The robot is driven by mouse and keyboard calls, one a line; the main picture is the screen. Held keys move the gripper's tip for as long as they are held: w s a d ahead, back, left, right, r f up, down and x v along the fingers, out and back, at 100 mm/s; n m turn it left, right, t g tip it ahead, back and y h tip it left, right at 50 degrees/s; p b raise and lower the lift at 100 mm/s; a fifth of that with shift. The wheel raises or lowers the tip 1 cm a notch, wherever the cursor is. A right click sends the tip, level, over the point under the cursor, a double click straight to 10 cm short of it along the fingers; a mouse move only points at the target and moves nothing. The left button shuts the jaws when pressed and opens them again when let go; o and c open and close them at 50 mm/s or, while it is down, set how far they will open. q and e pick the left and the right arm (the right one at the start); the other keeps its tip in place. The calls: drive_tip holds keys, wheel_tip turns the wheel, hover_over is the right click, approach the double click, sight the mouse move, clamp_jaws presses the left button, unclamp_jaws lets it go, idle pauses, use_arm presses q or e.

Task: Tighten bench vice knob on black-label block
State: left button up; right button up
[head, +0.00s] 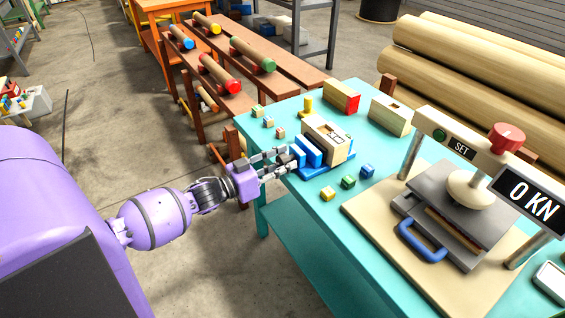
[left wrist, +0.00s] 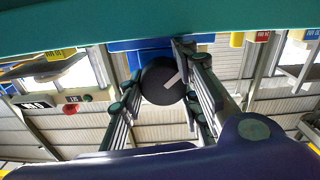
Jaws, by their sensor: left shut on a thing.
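The blue bench vice (head: 312,170) sits near the left edge of the turquoise table and has a wooden block (head: 322,132) between its jaws. Dark marks show on the block's near end, too small to read. My left gripper (head: 287,158) reaches the vice's left side from beyond the table edge. In the left wrist view, my left gripper (left wrist: 162,92) is shut on the dark round vice knob (left wrist: 158,84), which has a white pointer mark. The knob is hidden by the fingers in the head view. My right gripper is not in view.
On the turquoise table (head: 300,187) stand a red-ended block (head: 341,97), another wooden block (head: 391,115) and several small coloured cubes. A press (head: 465,190) reading 0 KN stands at right. Big logs (head: 480,80) lie behind. Benches with coloured-ended rolls stand at the back.

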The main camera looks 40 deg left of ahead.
use_arm(q)
drive_tip(key=m, duration=0.4)
drive_tip(key=shift+d+f+m, duration=0.1)
drive_tip(key=shift+d+m, duration=0.1)
drive_tip(key=shift+m, duration=0.2)
drive_tip(key=shift+s+f+m, duration=0.1)
drive_tip(key=shift+f+m, duration=0.05)
drive_tip(key=shift+m, duration=1.35)
drive_tip(key=shift+f, duration=0.1)
drive_tip(key=o, duration=1.1)
drive_tip(key=shift+s+a, duration=0.2)
drive_tip(key=v, duration=1.1)
drive_tip(key=shift+s, duration=0.2)
